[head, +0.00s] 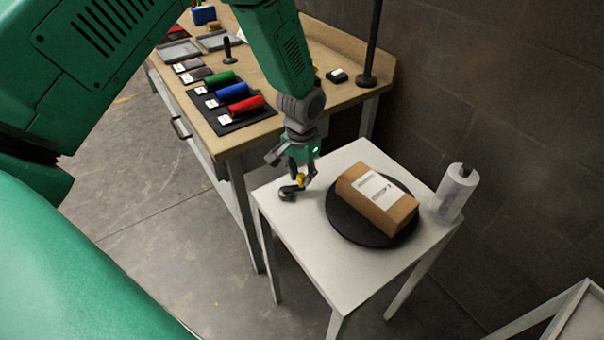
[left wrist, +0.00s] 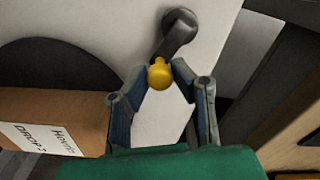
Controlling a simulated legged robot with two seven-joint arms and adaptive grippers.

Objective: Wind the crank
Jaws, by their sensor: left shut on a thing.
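The crank (head: 289,193) is a dark grey arm at the left corner of the small white table (head: 300,262). Its yellow knob (left wrist: 159,74) stands up at one end, and the round hub of the crank (left wrist: 181,18) shows in the left wrist view. My left gripper (head: 301,180) reaches down from above and is shut on the knob, with a fingertip on either side of it. It partly hides the crank in the head view. My right gripper is not in view.
A cardboard box (head: 384,208) with a white label lies on a round black turntable (head: 349,229) beside the crank. A white roll (head: 457,192) stands at the table's right corner. A wooden workbench (head: 292,112) with coloured rollers is behind, and a dark block wall (head: 490,95) is at right.

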